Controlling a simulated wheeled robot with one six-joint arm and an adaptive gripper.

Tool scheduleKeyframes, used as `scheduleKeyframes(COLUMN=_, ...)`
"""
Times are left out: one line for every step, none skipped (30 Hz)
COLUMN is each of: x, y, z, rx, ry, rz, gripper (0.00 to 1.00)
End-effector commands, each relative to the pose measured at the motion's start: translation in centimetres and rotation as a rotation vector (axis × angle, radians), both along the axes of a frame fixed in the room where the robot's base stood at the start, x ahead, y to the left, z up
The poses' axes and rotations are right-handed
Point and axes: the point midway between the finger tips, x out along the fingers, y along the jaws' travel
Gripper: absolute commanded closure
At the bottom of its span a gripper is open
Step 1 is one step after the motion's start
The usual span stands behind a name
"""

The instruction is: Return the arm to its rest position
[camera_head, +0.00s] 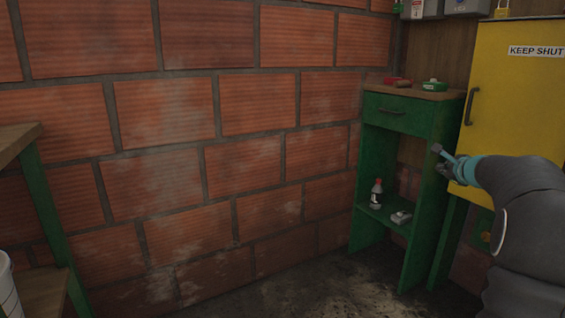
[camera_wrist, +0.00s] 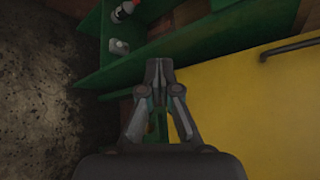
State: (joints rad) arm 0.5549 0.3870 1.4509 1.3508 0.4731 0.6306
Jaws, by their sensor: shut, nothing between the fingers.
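My arm enters from the right edge in the head view. My gripper (camera_head: 440,159) is at its end, in front of the green cabinet's side and the yellow cabinet's lower left edge. In the wrist view my gripper (camera_wrist: 159,72) has its fingers together with nothing between them. It hangs over the gap between the green cabinet and the yellow cabinet. I cannot tell whether it touches either one.
The green cabinet (camera_head: 394,123) stands against the brick wall (camera_head: 256,150), with a bottle (camera_head: 377,192) on its lower shelf. The yellow cabinet (camera_head: 515,85) has a dark handle (camera_head: 470,106). A wooden-topped table (camera_head: 18,141) is at left. Floor (camera_head: 300,282) is open in between.

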Motion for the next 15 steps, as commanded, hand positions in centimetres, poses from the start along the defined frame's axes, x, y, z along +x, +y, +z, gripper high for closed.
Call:
scheduleKeyframes(x=-1.5, y=2.5, z=-0.7, rx=-0.098, ry=0.062, rz=0.086, gripper=1.0)
scheduleKeyframes(x=-2.5, y=4.0, z=-1.4, rx=-0.162, ry=0.102, rz=0.144, gripper=1.0)
scheduleKeyframes(x=-3.9, y=6.1, z=-2.2, rx=-0.246, ry=0.154, rz=0.224, gripper=1.0)
scheduleKeyframes(x=-5.1, y=7.6, z=-2.7, rx=-0.308, ry=0.189, rz=0.284, gripper=1.0)
scheduleKeyframes(x=-6.3, y=9.0, z=-3.2, rx=-0.368, ry=0.223, rz=0.345, gripper=1.0)
scheduleKeyframes(x=-8.1, y=10.9, z=-3.9, rx=-0.444, ry=0.265, rz=0.426, gripper=1.0)
scheduleKeyframes(x=-9.4, y=12.3, z=-4.3, rx=-0.5, ry=0.295, rz=0.485, gripper=1.0)
scheduleKeyframes(x=-10.9, y=13.6, z=-4.6, rx=-0.553, ry=0.323, rz=0.544, gripper=1.0)
scheduleKeyframes(x=-12.8, y=15.3, z=-5.1, rx=-0.622, ry=0.358, rz=0.623, gripper=1.0)
scheduleKeyframes(x=-14.3, y=16.5, z=-5.4, rx=-0.674, ry=0.383, rz=0.681, gripper=1.0)
scheduleKeyframes(x=-15.9, y=17.6, z=-5.7, rx=-0.722, ry=0.407, rz=0.74, gripper=1.0)
scheduleKeyframes(x=-18.0, y=19.0, z=-6.2, rx=-0.785, ry=0.437, rz=0.814, gripper=1.0)
scheduleKeyframes(x=-19.5, y=19.9, z=-6.4, rx=-0.829, ry=0.458, rz=0.868, gripper=1.0)
scheduleKeyframes(x=-21.1, y=20.8, z=-6.6, rx=-0.873, ry=0.477, rz=0.919, gripper=1.0)
scheduleKeyframes(x=-23.1, y=21.9, z=-6.9, rx=-0.929, ry=0.501, rz=0.987, gripper=1.0)
